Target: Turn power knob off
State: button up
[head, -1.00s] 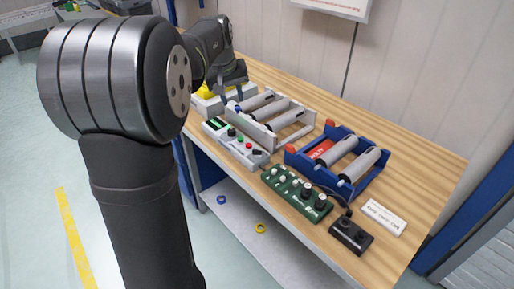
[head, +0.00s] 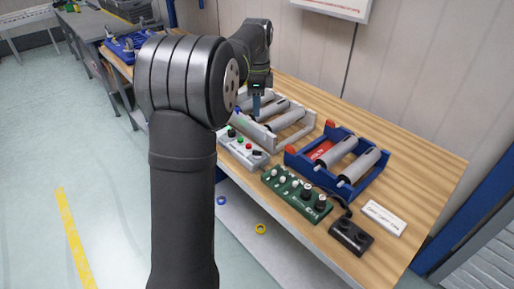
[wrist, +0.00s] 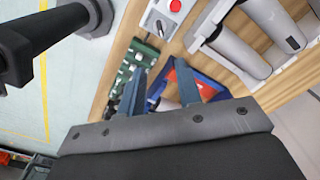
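A green control panel (head: 290,192) with several light knobs and two black knobs (head: 313,198) lies near the table's front edge. A grey control box (head: 243,150) beside it has green and red buttons and a black control. A black box (head: 350,236) with two dark knobs lies to the right. I cannot read which knob is the power knob. My gripper (head: 257,106) points down over the grey roller frame, behind the grey box. In the wrist view its two fingers (wrist: 157,75) are apart with nothing between them; the green panel (wrist: 128,70) and grey box (wrist: 162,17) show beyond.
A grey roller frame (head: 303,138) and a blue roller frame (head: 290,158) stand behind the panels. A white label plate (head: 386,217) lies on the wooden table (head: 425,170) at right. The table's right end is clear. A blue and a yellow ring lie on the lower shelf.

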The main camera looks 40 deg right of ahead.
aim_at(257, 153)
notch_tip(257, 153, down, 17)
jog(key=shift+f, duration=0.15)
dwell(0.4)
grip_shut()
